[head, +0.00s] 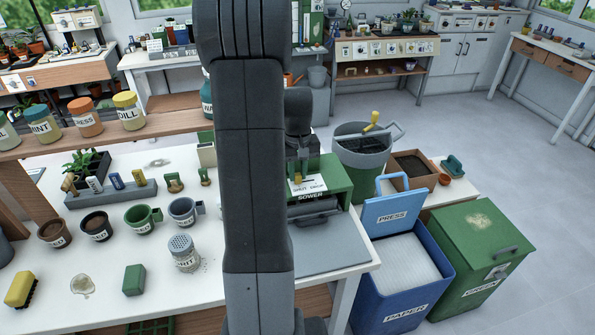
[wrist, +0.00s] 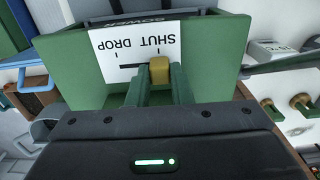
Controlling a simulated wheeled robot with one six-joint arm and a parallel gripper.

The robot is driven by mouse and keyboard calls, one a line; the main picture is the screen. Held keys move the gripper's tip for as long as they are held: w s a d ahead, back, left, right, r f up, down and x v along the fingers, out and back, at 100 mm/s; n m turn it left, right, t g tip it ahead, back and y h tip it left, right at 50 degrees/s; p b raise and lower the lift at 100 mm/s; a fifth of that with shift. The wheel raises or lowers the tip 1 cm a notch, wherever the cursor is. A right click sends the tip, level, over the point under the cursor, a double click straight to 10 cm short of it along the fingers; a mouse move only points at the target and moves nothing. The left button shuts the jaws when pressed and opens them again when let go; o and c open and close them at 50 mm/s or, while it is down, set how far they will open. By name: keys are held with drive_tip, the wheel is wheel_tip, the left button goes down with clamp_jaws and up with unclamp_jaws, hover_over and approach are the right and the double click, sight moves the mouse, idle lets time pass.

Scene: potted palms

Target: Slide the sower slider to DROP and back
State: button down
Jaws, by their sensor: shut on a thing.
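The green sower (head: 325,178) stands on the white bench just right of my arm in the head view. Its white SHUT/DROP label (wrist: 110,58) shows upside down in the wrist view, with a dark slot under the words. The yellow slider knob (wrist: 159,70) sits at the right of the slot there, on the SHUT side, with open slot toward DROP at the left. My gripper (wrist: 159,82) is shut on the knob, a green finger on either side. In the head view my gripper (head: 299,172) is over the label, which it partly covers.
A grey tray (head: 325,252) lies in front of the sower. A green bin (head: 362,150), blue paper bin (head: 400,275) and green bin (head: 480,250) stand to the right. A shaker (head: 183,253) and several cups are on the bench left of my arm.

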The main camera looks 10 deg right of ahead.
drive_tip(key=d, duration=0.5)
drive_tip(key=shift+w+d, duration=0.1)
drive_tip(key=shift+d, duration=0.05)
drive_tip(key=c, duration=1.6)
unclamp_jaws()
drive_tip(key=shift+c, duration=0.2)
drive_tip(key=o, duration=0.4)
drive_tip(key=shift+d, duration=0.15)
drive_tip(key=shift+c, duration=0.2)
drive_tip(key=shift+r, duration=0.1)
wheel_tip(320, 180, up, 14)
drive_tip(key=shift+b, duration=0.4)
drive_tip(key=shift+f, duration=0.2)
